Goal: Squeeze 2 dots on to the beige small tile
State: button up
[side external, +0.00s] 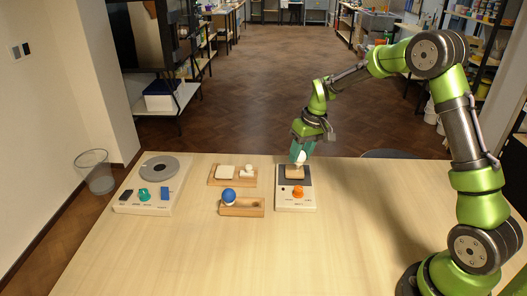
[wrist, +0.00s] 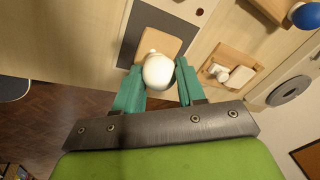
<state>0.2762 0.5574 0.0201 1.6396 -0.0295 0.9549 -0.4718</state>
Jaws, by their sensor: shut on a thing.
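My gripper (side external: 302,150) is shut on a white bulb (wrist: 158,74), with one teal finger on each side of it. The bulb's small nozzle points down at a beige small tile (side external: 294,173). The tile lies on the dark plate (side external: 281,175) of a white station and also shows in the wrist view (wrist: 172,45). The bulb is over the tile; whether the nozzle touches it I cannot tell. No dots are visible on the part of the tile I see, and the bulb hides some of it.
A wooden tray (side external: 213,182) left of the station bears a cream tile (side external: 225,172) and a small white piece (side external: 249,170). A blue bulb (side external: 229,195) sits in a wooden holder (side external: 247,209). An orange knob (side external: 298,191) is on the station. A turntable unit (side external: 159,168) stands left.

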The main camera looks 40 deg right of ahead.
dwell(0.4)
jog(key=shift+w+a+r, duration=0.1)
jog(key=shift+w+a, duration=0.45)
dwell(0.7)
jog(key=c, duration=0.4)
jog(key=shift+c, duration=0.2)
jog(key=o, duration=0.5)
jog(key=shift+c, duration=0.3)
jog(key=shift+w+a+v, duration=0.15)
jog(key=shift+v, duration=0.8)
jog(key=shift+w+a+v, duration=0.1)
jog(key=shift+w+v, duration=0.1)
jog(key=shift+v, duration=0.75)
jog(key=shift+w+a+v, duration=0.15)
jog(key=shift+v, duration=0.8)
